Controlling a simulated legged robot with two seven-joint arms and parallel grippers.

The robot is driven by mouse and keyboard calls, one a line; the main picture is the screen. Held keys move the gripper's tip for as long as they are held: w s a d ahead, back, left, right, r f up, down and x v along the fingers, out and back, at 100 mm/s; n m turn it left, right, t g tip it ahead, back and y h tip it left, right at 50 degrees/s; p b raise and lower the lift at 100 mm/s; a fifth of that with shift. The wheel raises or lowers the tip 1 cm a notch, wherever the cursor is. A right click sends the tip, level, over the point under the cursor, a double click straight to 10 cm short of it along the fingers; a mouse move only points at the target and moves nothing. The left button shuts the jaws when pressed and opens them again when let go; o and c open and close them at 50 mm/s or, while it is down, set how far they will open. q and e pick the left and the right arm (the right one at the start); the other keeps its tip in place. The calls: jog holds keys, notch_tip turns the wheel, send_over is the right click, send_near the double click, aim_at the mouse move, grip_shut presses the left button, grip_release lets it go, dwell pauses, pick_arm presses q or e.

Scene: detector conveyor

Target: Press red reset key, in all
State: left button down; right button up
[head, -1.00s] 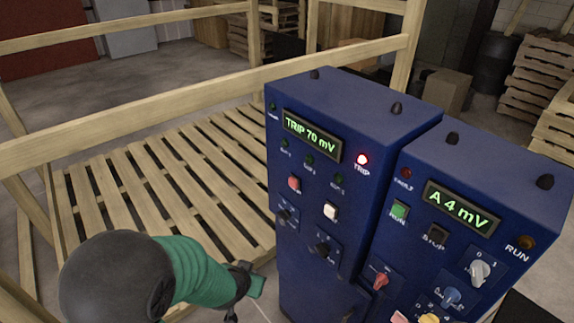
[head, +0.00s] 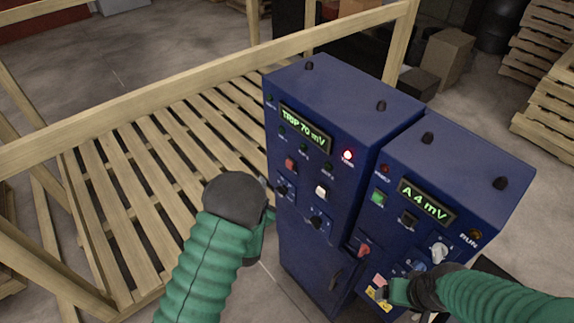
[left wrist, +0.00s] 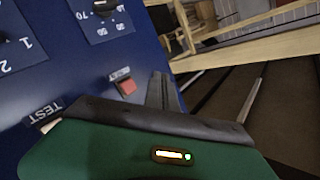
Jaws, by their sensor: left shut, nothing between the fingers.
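The red reset key (head: 290,164) is on the front of the left blue cabinet (head: 310,240), below the display (head: 305,129) reading TRIP 70 mV. The red TRIP lamp (head: 347,155) is lit. My left gripper (head: 265,186) is shut and empty, just left of this cabinet and a little below the key. In the left wrist view the red key (left wrist: 127,86) shows close beside my dark fingers (left wrist: 166,92), with a visible gap between them. My right gripper (head: 386,291) is low in front of the right cabinet; its jaw state is unclear.
A white key (head: 321,191) and a dark knob (head: 316,222) are near the red key. A wooden fence rail (head: 180,92) and slatted pallet (head: 150,200) stand left.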

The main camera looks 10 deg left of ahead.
aim_at(289, 165)
pick_arm(q)
jog(key=w+d+b, duration=0.1)
jog(key=w+d, duration=0.3)
jog(key=w, duration=0.1)
jog(key=shift+w+d, duration=0.2)
jog(key=shift+w, duration=0.05)
pick_arm(e)
jog(key=shift+d+f, duration=0.1)
jog(key=shift+f, duration=0.45)
pick_arm(q)
jog(key=shift+d, duration=0.2)
pick_arm(e)
jog(key=shift+d, duration=0.25)
pick_arm(q)
jog(key=shift+a, duration=0.15)
pick_arm(e)
jog(key=shift+a, duration=0.15)
dwell(0.5)
pick_arm(q)
jog(key=shift+w+d+r+b, duration=0.15)
jog(key=shift+w+d+b, duration=0.1)
jog(key=shift+d+b, duration=0.05)
pick_arm(e)
jog(key=shift+f, duration=0.25)
